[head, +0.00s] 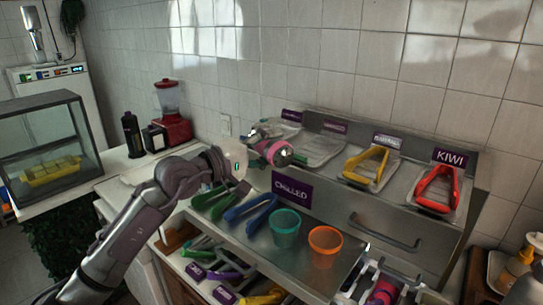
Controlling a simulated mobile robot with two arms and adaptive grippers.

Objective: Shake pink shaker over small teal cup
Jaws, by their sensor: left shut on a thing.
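My left gripper (262,136) is shut on the pink shaker (275,152) and holds it in the air above the counter. The shaker lies tilted on its side, with a green end at the right; part of it is hidden by the gripper. The small teal cup (285,231) stands upright on the steel ledge, below the shaker and apart from it. I cannot see into the cup well enough to tell what it holds. My right gripper is not in view.
An orange cup (325,246) stands right of the teal cup. Blue tongs (250,208) and green tongs (212,203) lie to its left. Behind is the topping station with yellow tongs (367,165) and red tongs (437,188). An open drawer with more tongs is in front.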

